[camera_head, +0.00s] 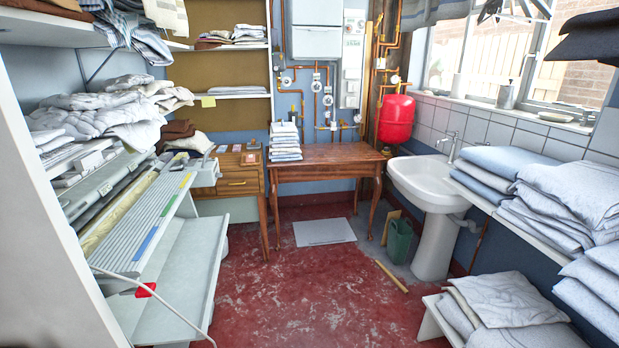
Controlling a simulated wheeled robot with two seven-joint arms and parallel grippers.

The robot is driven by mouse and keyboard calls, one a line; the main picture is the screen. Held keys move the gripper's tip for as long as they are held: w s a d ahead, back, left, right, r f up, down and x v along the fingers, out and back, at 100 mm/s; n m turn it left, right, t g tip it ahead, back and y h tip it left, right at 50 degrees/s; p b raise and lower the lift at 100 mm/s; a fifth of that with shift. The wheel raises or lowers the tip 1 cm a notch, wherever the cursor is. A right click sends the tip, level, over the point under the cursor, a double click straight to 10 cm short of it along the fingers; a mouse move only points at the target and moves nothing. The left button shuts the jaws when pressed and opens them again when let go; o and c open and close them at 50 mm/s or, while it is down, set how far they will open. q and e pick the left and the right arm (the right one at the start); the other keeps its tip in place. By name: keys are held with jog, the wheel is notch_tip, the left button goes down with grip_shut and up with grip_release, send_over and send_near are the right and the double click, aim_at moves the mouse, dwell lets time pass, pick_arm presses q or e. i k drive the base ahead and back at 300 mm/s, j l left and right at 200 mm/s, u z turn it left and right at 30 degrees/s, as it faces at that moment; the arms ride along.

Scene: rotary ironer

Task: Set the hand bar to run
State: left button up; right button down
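The rotary ironer (128,226) stands along the left wall, seen at a steep angle. Its long roller (120,214) is wrapped in yellowish cloth. A pale ribbed panel with a narrow strip (160,228) in blue, yellow and green runs along its front side. A small red part (146,290) sits at the near end, close to a thin pale cord or rod. I cannot tell for certain which part is the hand bar, or its setting. Neither of my grippers is in view.
Folded linens (110,110) lie above the ironer. A wooden table (325,154) stands at the back, and a white sink (425,183) at the right. A green bin (399,241) and a loose wooden stick (391,276) are on the floor. The red floor (310,285) is clear in the middle.

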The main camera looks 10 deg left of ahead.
aim_at(205, 157)
jog(key=i+u, duration=0.35)
jog(key=i+l+u, duration=0.6)
jog(key=i+u, duration=0.15)
jog(key=i+l+u, duration=0.75)
jog(key=l, duration=0.2)
jog(key=i+l+u, duration=0.15)
jog(key=l+u, duration=0.2)
jog(key=l, duration=0.2)
jog(key=i+l+u, duration=0.15)
jog(key=l+u, duration=0.25)
jog(key=l, duration=0.2)
jog(key=l+u, duration=0.35)
jog(key=l, duration=0.25)
